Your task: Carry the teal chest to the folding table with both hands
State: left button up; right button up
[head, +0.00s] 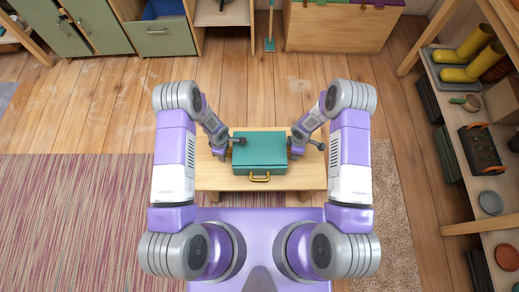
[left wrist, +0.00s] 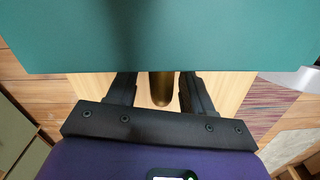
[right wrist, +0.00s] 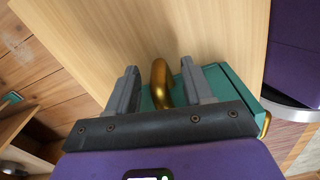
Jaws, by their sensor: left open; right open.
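The teal chest (head: 260,152) stands on a low light-wood table (head: 210,178) in front of me. A yellow handle (head: 260,178) is on its near side. My left gripper (head: 226,148) is at the chest's left end. In the left wrist view its open fingers (left wrist: 157,80) stand either side of a brass handle (left wrist: 160,90), with the chest's teal top (left wrist: 160,40) across the upper picture. My right gripper (head: 297,150) is at the right end. In the right wrist view its open fingers (right wrist: 160,78) straddle another brass handle (right wrist: 160,82). I cannot tell whether either touches.
A shelf unit (head: 470,130) with yellow boots (head: 467,60) stands along the right. Green cabinets (head: 160,38) and a wooden chest (head: 340,28) line the back. A striped rug (head: 70,215) lies at left. Bare plank floor (head: 120,105) is clear beyond the table.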

pick_arm(q)
jog(key=shift+c, duration=0.4)
pick_arm(e)
jog(key=shift+c, duration=0.4)
pick_arm(q)
grip_shut()
pick_arm(e)
grip_shut()
